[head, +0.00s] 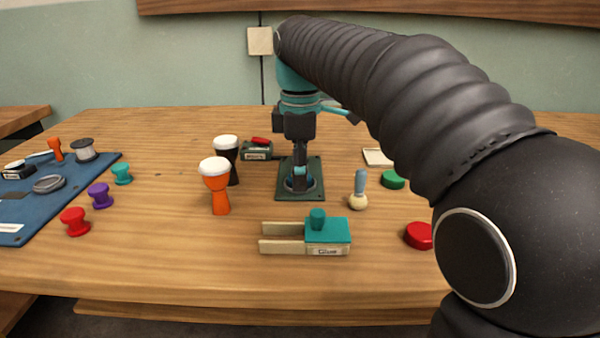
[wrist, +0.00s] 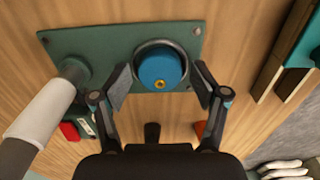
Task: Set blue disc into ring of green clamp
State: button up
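The green clamp is a flat green plate (wrist: 105,47) on the table, with a dark ring (wrist: 140,52) and a pale-and-dark post (wrist: 45,108). The blue disc (wrist: 160,68), with a small yellow centre, sits within the ring's outline in the wrist view. I cannot tell how deep it lies. My gripper (wrist: 162,82) is open, its fingers on either side of the ring with gaps to the disc. In the head view my gripper (head: 299,172) hangs over the green plate (head: 285,191) and hides much of the ring.
A teal clamp with wooden jaws (head: 330,232) lies in front. A blue-handled tool (head: 359,188), a green puck (head: 393,179) and a red puck (head: 417,235) are to the right.

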notch_tip(320, 180, up, 13)
jog(key=p, duration=0.3)
jog(key=shift+f, duration=0.15)
dwell(1.1)
